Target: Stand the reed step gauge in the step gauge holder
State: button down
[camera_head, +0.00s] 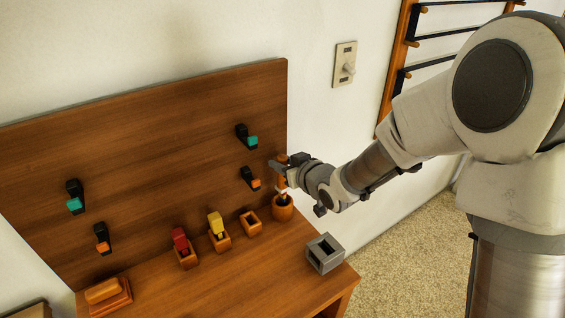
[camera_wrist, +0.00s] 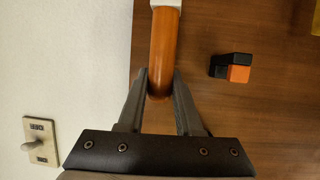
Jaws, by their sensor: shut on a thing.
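My gripper (camera_head: 281,175) is shut on the upper part of an orange-brown wooden handle, above a round wooden cup (camera_head: 283,209). In the wrist view my gripper (camera_wrist: 160,85) has one finger on each side of the handle (camera_wrist: 164,45), which has a rounded end and a pale part at its other end. The held tool looks upright. Its lower end is at the cup's mouth; I cannot tell how deep it reaches. I cannot tell for sure if this tool is the reed step gauge. A grey square holder (camera_head: 313,262) with an open top stands to the right, apart from my gripper.
A red piece (camera_head: 180,240) and a yellow piece (camera_head: 215,222) stand in wooden sockets. A wooden socket (camera_head: 250,225) beside them looks empty. Teal and orange-tipped black pegs (camera_head: 250,180) stick out of the upright board (camera_head: 150,150). A wooden block (camera_head: 103,292) lies at the left.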

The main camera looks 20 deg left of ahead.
aim_at(283, 187)
jog(key=shift+f+b, duration=2)
jog(key=shift+f, duration=0.25)
jog(key=c, duration=0.5)
grip_release()
jog(key=shift+s+d+r, duration=0.1)
